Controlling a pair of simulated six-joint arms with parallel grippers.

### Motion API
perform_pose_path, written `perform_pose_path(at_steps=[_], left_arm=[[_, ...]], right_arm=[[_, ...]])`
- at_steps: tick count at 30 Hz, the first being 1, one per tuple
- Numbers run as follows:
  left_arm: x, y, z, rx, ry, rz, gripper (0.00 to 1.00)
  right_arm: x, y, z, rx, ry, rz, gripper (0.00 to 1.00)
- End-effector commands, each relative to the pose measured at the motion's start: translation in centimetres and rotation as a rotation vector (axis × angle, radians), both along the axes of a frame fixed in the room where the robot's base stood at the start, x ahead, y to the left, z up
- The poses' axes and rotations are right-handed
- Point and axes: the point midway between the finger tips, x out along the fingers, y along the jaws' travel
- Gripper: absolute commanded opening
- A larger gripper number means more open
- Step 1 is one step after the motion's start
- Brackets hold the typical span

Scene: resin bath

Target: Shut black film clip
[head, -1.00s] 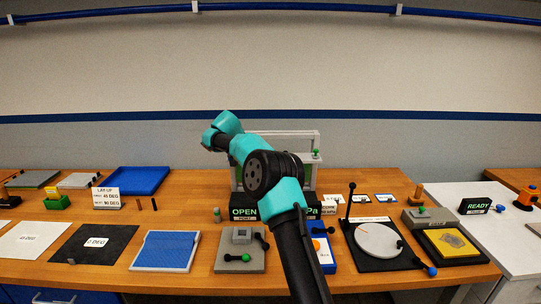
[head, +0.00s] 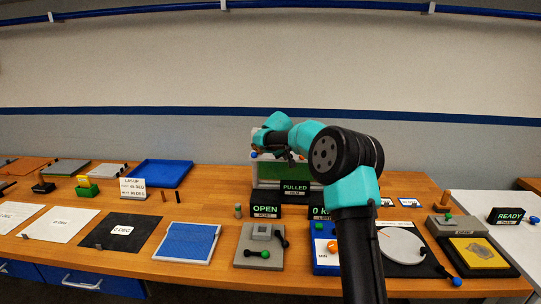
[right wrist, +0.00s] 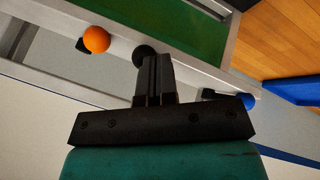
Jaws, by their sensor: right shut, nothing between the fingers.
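My right gripper (right wrist: 152,62) is shut and empty, its fingertips at a round black knob on the pale rail of a frame. This knob, apparently the black film clip's (right wrist: 144,52), is partly hidden by the fingers. Touching or just apart, I cannot tell. An orange-knobbed clip (right wrist: 96,39) and a blue-knobbed clip (right wrist: 248,102) sit on the same rail to either side. Green film (right wrist: 175,28) lies inside the frame. In the head view my right gripper (head: 271,139) is at the frame's upper rail, mostly hidden by my wrist. My left gripper is not in view.
Below the frame stand a "PULLED" sign (head: 295,188) and an "OPEN" sign (head: 265,212). A grey fixture (head: 262,246) with black and green knobs is in front. A blue tray (head: 164,173) lies at left. Bare bench (head: 215,190) lies between.

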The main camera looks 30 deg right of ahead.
Motion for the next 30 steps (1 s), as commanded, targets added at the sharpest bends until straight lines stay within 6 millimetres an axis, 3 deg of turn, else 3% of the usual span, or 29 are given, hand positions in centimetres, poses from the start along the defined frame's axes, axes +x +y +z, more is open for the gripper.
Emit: perform_pose_path(at_steps=[15,30], left_arm=[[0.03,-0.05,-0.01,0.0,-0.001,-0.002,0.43],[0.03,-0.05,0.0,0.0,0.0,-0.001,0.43]], right_arm=[[-0.67,-0.94,-0.01,0.0,0.001,0.002,0.0],[-0.6,-0.02,0.19,0.0,0.0,0.005,0.0]])
